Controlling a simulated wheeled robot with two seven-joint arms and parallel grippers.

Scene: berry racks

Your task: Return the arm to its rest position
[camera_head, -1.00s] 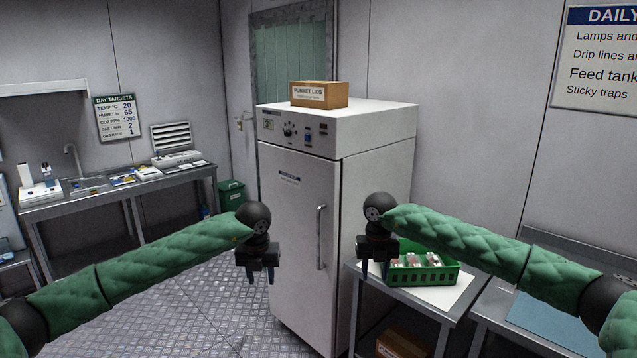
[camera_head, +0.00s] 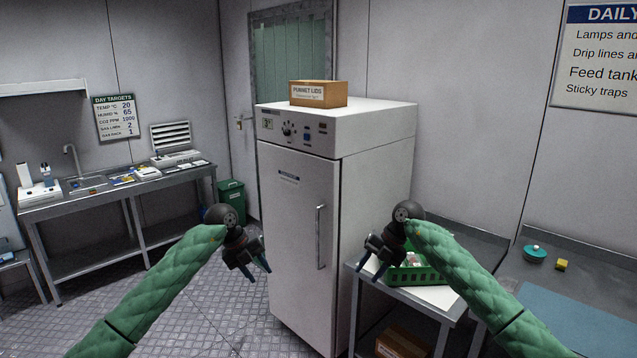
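My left gripper (camera_head: 258,271) hangs in front of the white cabinet's left side, its two fingers apart with nothing between them.
The white cabinet (camera_head: 300,225) is shut, with a cardboard box (camera_head: 318,94) on top. A steel bench (camera_head: 110,188) stands at the left. A teal round item (camera_head: 535,254) and a yellow block (camera_head: 562,265) lie on the right counter. The floor at left is clear.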

